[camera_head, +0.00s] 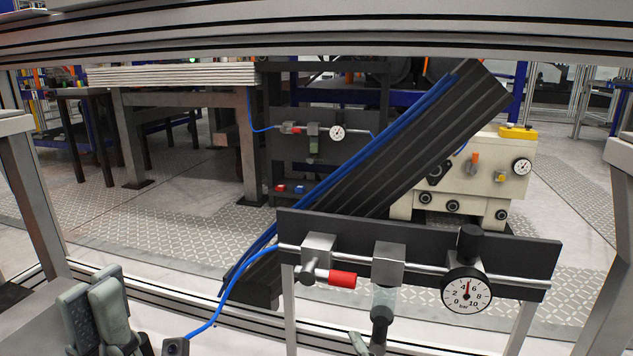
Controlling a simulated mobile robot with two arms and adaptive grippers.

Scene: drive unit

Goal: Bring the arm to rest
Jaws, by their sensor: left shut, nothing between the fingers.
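My left gripper (92,300) shows at the bottom left corner, its two grey-green fingers close together with nothing between them. It is in the free space left of the pneumatic panel (520,257) and touches nothing that I can see. A small grey-green tip at the bottom edge, below the panel, may be part of my right gripper; most of it is out of frame, so its state cannot be told.
The panel carries a red-handled valve (342,279), a filter and a pressure gauge (466,289). A blue hose (228,290) runs down to a dark connector (175,347) right of my left gripper. An aluminium beam (300,35) crosses the top; a black cable chute (400,150) slants behind.

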